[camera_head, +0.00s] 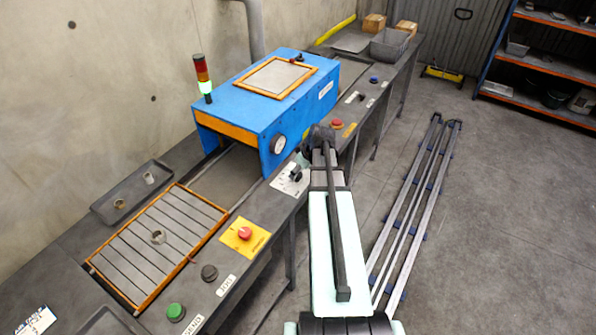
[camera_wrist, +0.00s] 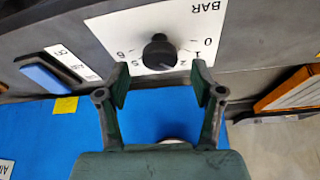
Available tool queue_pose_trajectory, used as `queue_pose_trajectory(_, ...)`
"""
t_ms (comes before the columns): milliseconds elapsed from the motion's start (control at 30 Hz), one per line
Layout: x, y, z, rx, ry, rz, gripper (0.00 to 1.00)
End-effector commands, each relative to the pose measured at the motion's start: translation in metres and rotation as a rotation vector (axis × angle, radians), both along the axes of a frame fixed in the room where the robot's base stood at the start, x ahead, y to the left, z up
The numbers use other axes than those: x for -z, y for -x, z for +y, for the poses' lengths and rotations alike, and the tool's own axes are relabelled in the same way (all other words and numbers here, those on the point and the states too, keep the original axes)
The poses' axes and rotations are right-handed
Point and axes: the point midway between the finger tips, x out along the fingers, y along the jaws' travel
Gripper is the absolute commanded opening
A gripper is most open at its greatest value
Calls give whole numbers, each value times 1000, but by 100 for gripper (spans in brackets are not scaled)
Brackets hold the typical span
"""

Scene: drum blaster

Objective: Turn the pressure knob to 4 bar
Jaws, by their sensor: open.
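The black pressure knob (camera_wrist: 160,52) sits on a white dial plate (camera_wrist: 118,37) marked BAR, with numbers including 0, 1, 2, 5 and 6, upside down in the wrist view. I cannot tell exactly where its pointer stands. The knob (camera_head: 295,175) also shows in the head view, on the bench front beside the blue machine. My gripper (camera_wrist: 160,82) is open and empty. Its two green-padded fingers are spread to either side of the knob's lower side in the wrist view, with no visible contact. In the head view my arm largely hides the gripper.
A blue machine (camera_head: 265,100) with a round gauge (camera_head: 278,144) stands behind the knob. A red button on a yellow plate (camera_head: 245,235) lies left along the bench, and another red button (camera_head: 337,124) lies beyond. A blue switch (camera_wrist: 42,75) is beside the dial. Floor rails (camera_head: 415,210) run at right.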

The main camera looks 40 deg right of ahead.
Motion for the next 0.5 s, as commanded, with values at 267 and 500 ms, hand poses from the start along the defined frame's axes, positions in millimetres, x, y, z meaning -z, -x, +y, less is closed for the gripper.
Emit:
queue_pose_trajectory(267, 20, -9, 1, 0, -1, 0, 67)
queue_pose_trajectory(500, 23, -10, 2, 0, 0, -1, 67)
